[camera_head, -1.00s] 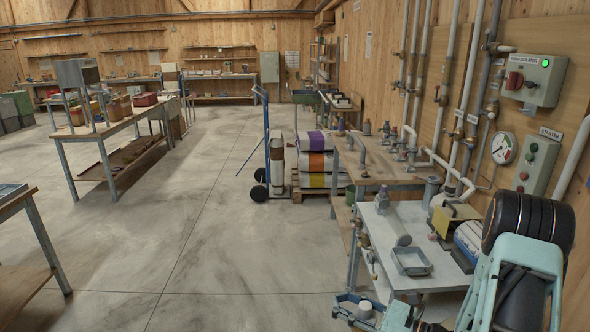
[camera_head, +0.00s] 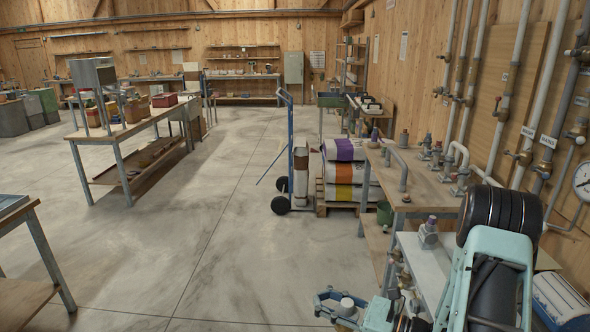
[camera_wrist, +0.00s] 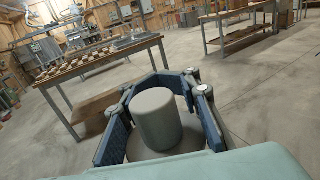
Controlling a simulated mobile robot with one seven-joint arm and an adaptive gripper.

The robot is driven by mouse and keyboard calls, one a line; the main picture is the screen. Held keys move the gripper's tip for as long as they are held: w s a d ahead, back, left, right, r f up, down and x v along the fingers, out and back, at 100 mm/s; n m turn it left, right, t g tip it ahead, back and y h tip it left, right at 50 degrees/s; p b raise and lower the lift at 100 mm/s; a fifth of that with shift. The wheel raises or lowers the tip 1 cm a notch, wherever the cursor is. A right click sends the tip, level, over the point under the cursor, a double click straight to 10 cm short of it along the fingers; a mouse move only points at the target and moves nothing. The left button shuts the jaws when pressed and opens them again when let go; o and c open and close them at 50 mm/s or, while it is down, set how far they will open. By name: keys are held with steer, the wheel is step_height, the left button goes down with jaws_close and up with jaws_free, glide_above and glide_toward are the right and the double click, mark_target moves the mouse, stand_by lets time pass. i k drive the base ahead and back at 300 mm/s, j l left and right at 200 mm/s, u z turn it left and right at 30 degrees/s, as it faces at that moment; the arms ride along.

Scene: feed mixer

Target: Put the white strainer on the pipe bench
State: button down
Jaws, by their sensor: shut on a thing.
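The white strainer (camera_head: 346,306), a pale short cylinder on a wider base, is held in my gripper (camera_head: 339,301) low in the head view. In the wrist view the strainer (camera_wrist: 158,120) stands between the blue finger pads of my gripper (camera_wrist: 163,105), which close around it. Its lower part is partly hidden. The wooden-topped bench with pipe pieces, which looks like the pipe bench (camera_head: 420,190), stands along the right wall in the head view. My gripper is nearer the camera than this bench, to its left, and apart from it.
A white-topped bench (camera_head: 422,262) stands nearer on the right, partly hidden by my arm. A blue hand truck (camera_head: 291,150) and stacked sacks (camera_head: 345,172) stand beyond the pipe bench. Wall pipes (camera_head: 510,90) run at right. The concrete floor (camera_head: 215,220) at centre-left is clear.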

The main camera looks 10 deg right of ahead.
mark_target(418, 173)
steer(key=i, duration=1)
steer(key=i+z, duration=0.3)
steer(key=i+j+z, duration=0.3)
steer(key=i, duration=0.2)
steer(key=i+j+z, duration=0.2)
steer(key=i+z, duration=0.15)
steer(key=i+j+z, duration=0.8)
steer(key=j, duration=0.15)
steer(key=i+j+z, duration=0.1)
steer(key=j, duration=0.15)
